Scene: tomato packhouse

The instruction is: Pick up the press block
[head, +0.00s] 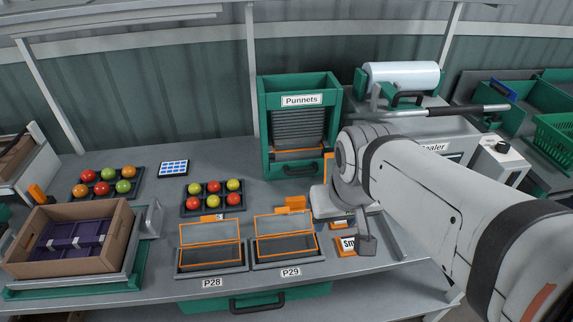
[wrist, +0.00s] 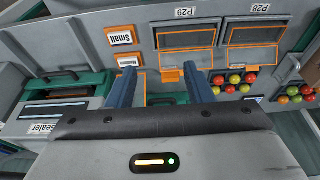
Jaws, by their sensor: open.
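An orange block (head: 295,203), which looks like the press block, stands on the bench just behind the P29 punnet station. In the wrist view the orange block (wrist: 171,76) shows beyond and between the fingertips, nearer the right one. My gripper (wrist: 160,70) is open, with two blue-grey fingers apart and nothing between them. In the head view my arm reaches in from the right, and my gripper is mostly hidden behind its links, just right of the block. The gap between fingers and block is hard to judge.
Framed punnets stand at P28 (head: 211,257) and P29 (head: 288,249). A tomato tray (head: 213,210) lies behind them. A Small label card (head: 346,244) lies to the right. The green Punnets dispenser (head: 265,125) stands behind, the sealer (head: 455,132) at right. A cardboard crate (head: 70,266) is at left.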

